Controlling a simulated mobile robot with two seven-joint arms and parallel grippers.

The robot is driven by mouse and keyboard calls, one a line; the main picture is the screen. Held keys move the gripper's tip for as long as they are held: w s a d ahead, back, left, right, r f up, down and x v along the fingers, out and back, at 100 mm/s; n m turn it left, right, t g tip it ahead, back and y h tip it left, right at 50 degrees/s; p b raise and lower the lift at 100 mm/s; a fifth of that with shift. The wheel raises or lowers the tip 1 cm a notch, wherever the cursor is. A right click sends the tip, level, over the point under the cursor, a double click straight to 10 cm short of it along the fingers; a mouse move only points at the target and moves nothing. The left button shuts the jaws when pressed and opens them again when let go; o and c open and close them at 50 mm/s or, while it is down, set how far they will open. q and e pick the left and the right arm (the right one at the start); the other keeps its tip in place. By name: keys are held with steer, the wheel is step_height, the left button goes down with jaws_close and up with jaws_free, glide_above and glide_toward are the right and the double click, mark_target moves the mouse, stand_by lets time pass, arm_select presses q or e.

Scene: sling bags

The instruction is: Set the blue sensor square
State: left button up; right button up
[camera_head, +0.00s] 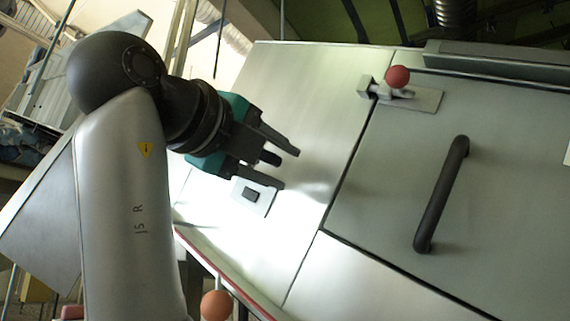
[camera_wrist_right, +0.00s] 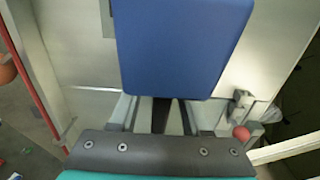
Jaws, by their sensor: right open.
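A blue square panel with rounded corners (camera_wrist_right: 183,45) fills the upper middle of the right wrist view, its top edge out of frame. It stands in front of my right gripper's finger ends and hides them, and I cannot tell whether they touch it. I see no blue square in the head view. My left gripper is not in view.
A red-knobbed latch (camera_head: 397,77) and a dark bar handle (camera_head: 441,195) are on the cabinet door at the right. An orange ball (camera_head: 216,305) is below the cabinet's red edge. Bare metal lies right of the gripper.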

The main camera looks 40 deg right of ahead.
steer(key=shift+a, duration=0.15)
steer(key=shift+c, duration=0.7)
jaws_close()
stand_by(0.6)
